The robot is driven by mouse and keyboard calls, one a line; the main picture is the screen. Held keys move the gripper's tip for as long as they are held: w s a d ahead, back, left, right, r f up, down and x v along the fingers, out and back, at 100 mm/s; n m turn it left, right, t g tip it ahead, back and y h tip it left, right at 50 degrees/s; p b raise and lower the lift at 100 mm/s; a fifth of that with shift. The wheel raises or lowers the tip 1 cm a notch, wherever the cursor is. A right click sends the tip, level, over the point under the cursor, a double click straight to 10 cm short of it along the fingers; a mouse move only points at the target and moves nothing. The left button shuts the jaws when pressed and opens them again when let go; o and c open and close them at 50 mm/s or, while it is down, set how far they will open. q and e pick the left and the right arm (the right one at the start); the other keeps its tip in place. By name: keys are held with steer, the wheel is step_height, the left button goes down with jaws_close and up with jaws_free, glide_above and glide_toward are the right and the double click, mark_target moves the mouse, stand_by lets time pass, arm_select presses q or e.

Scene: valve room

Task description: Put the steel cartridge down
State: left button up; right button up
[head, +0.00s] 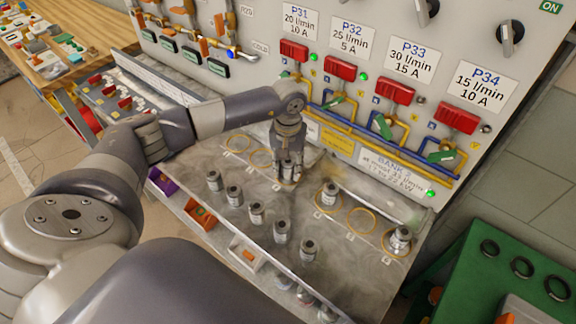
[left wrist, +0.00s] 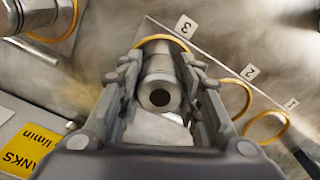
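My left gripper (head: 289,172) points down over the ring row on the metal bench. In the left wrist view its fingers (left wrist: 160,85) lie along both sides of a steel cartridge (left wrist: 160,90) and look closed on it. This cartridge stands about upright at the yellow ring marked 3 (left wrist: 168,38), whose far edge shows behind it. Whether its base touches the bench is hidden. Rings 2 (left wrist: 235,98) and 1 (left wrist: 267,127) are empty. Another cartridge (head: 329,192) stands in the ring on the other side. My right gripper is not in view.
Several loose cartridges (head: 256,213) stand on the bench in front of the rings. One more (head: 400,239) stands in the end ring, beside an empty ring (head: 361,221). The valve panel (head: 350,40) with red handles (head: 396,91) rises behind. A green table (head: 500,270) is at right.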

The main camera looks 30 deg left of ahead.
arm_select(q)
steer(key=shift+o, duration=1.3)
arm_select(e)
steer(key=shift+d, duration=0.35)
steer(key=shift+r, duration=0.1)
arm_select(q)
steer(key=shift+r+p, duration=0.3)
step_height(320, 180, up, 10)
steer(key=b, duration=0.3)
steer(key=shift+r+b, duration=0.25)
steer(key=shift+b, duration=0.15)
steer(key=shift+r, duration=0.65)
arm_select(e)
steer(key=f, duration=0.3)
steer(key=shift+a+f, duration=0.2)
